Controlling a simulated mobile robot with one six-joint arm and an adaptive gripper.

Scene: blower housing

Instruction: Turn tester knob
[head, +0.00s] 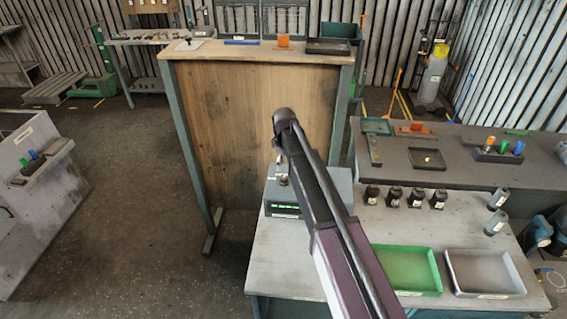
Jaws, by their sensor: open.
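The tester (285,209) is a grey-green box with a lit green display on its front, standing at the back left of the grey workbench. A small metallic part, possibly the knob (282,180), shows on its top; it is too small to be sure. My arm crosses the middle of the view and hides the tester's right part. A small dark piece of what looks like my gripper (277,147) shows beside the arm, above the tester. It is open and holds nothing that I can see. Its fingertips and their distance from the knob are mostly hidden.
The bench (390,223) carries a green tray (408,250), a grey tray (485,252) and several dark cylindrical parts (394,196). A tall wooden panel (232,125) stands behind the tester. A darker table (465,142) with coloured parts lies behind right. Floor is open on the left.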

